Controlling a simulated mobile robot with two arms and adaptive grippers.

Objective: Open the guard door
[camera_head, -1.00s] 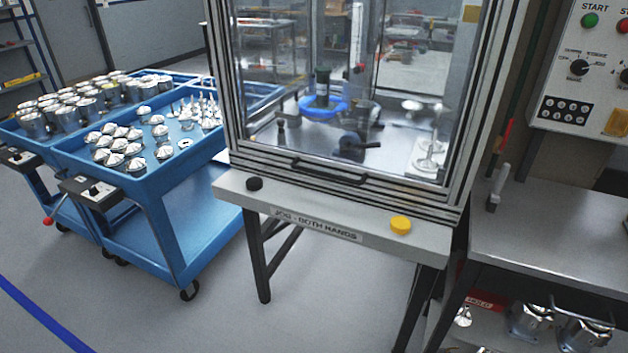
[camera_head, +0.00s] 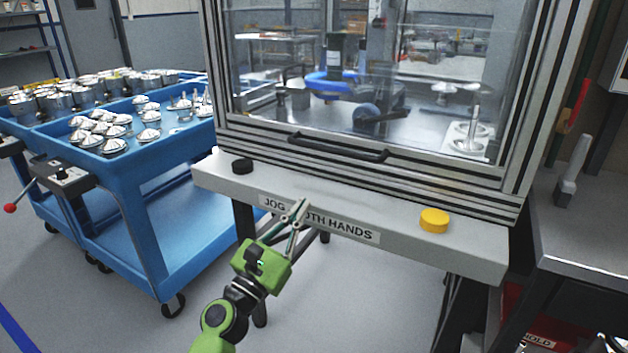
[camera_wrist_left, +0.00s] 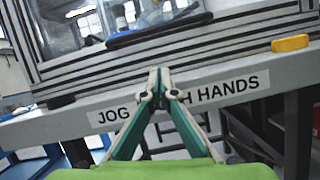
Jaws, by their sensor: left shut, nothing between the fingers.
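The guard door (camera_head: 257,113) is a clear panel in a grey metal frame, and it is down across the front of the machine. Its black bar handle (camera_head: 337,148) runs along the lower rail; the handle also shows at the top of the left wrist view (camera_wrist_left: 160,30). My green left gripper (camera_head: 301,205) is in front of the ledge label, below and a little left of the handle, and apart from it. Its fingertips (camera_wrist_left: 157,76) are together with nothing between them. My right gripper is not in view.
The ledge (camera_head: 215,176) below the door carries a black button (camera_head: 242,166) and a yellow button (camera_head: 434,220). Blue carts (camera_head: 137,213) with metal parts stand at left. A grey bench (camera_head: 590,235) stands at right. Behind the clear panel is a blue ring-shaped part (camera_head: 325,83).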

